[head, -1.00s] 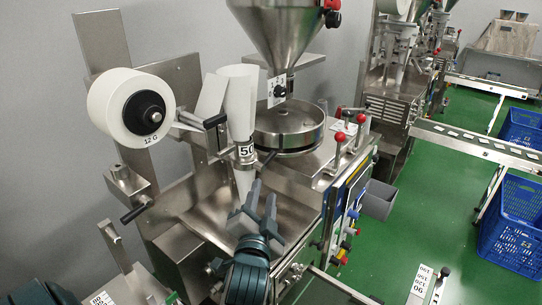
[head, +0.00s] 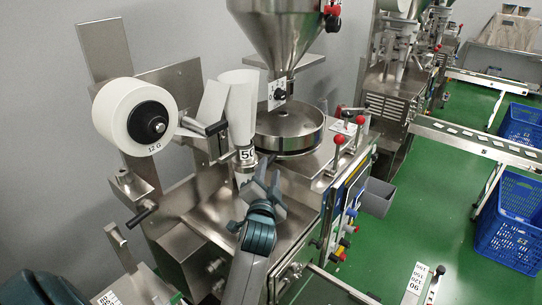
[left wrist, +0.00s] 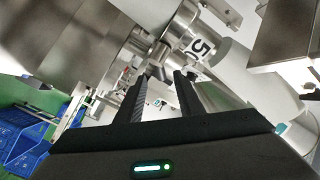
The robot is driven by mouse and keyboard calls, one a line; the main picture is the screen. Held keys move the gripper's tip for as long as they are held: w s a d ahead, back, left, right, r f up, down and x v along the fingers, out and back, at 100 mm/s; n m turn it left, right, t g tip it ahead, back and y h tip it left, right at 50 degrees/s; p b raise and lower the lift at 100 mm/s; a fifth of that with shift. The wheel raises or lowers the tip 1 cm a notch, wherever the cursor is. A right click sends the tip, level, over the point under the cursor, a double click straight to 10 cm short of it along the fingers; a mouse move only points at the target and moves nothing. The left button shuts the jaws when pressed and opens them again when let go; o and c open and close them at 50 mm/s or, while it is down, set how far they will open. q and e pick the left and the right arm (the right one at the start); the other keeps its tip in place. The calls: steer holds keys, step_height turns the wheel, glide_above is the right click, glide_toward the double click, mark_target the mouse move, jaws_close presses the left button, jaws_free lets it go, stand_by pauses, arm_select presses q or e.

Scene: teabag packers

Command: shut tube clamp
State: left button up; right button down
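The white paper tube (head: 240,105) with the "50" label (head: 246,153) stands beside the round metal dosing plate. A small metal collar (head: 245,168), which looks like the tube clamp, sits just below the label. Whether it is open or shut is not clear. My left gripper (head: 267,177) is just right of the collar, with its fingers apart. In the left wrist view its fingers (left wrist: 160,76) are spread, with metal fittings (left wrist: 158,58) just beyond the tips. Nothing is visibly gripped, and contact cannot be told. My right gripper is not in view.
A white film roll (head: 137,118) sits at left above a metal chute. A steel hopper (head: 283,30) hangs above the dosing plate (head: 290,128). Red-knobbed levers (head: 338,142) stand to the right. Blue crates (head: 510,225) are on the green floor at far right.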

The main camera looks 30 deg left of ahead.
mark_target(271, 162)
arm_select(q)
steer(key=p+x, duration=0.1)
steer(key=x, duration=0.4)
steer(key=shift+w+a+p, duration=0.2)
steer(key=shift+w+p, duration=0.1)
steer(key=shift+c, duration=0.7)
jaws_close()
